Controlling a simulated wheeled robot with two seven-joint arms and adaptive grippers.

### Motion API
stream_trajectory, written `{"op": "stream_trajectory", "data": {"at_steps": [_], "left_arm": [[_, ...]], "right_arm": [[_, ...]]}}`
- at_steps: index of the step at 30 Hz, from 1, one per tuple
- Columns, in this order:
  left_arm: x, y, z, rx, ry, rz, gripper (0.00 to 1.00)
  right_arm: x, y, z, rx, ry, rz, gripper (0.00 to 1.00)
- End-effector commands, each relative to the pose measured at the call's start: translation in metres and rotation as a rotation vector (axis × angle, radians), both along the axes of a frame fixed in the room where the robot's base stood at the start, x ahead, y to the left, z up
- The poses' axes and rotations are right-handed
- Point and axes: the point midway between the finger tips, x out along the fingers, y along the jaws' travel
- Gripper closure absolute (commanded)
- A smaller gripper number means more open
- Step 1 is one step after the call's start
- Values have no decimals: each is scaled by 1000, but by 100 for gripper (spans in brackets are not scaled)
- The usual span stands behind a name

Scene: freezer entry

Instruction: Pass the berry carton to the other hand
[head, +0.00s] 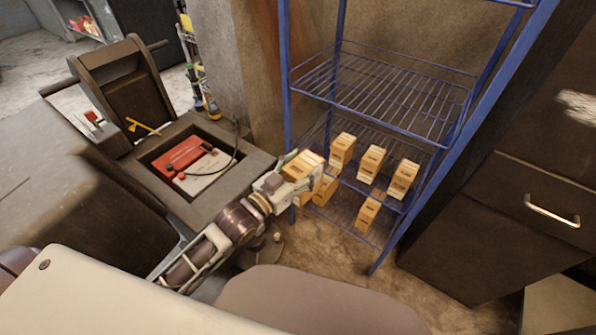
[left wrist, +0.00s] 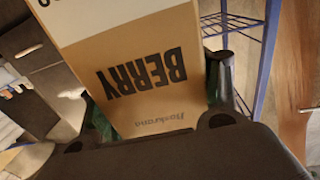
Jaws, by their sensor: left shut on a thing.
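The berry carton (left wrist: 140,75), tan with a white band and the dark word BERRY, fills the middle of the left wrist view, upside down there. In the head view the carton (head: 303,166) is at the end of my left arm, in front of the blue wire rack. My left gripper (head: 290,176) is shut on it; a dark finger (left wrist: 222,85) shows along its side in the left wrist view. The carton hides part of the rack behind it. My right gripper is in neither view.
The blue wire rack (head: 384,95) holds several similar cartons, such as one (head: 371,164) on its shelf. A dark cabinet (head: 490,215) with a metal handle stands at the right. A bench (head: 240,165) with a recess holding a red case (head: 188,153) is at the left.

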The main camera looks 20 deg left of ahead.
Motion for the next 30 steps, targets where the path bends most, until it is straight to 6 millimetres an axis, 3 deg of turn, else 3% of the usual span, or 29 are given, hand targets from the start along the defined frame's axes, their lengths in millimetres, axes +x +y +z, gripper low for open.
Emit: {"op": "stream_trajectory", "data": {"at_steps": [30], "left_arm": [[-3, -48, 72, 1, -6, -226, 77]], "right_arm": [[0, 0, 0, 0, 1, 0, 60]]}}
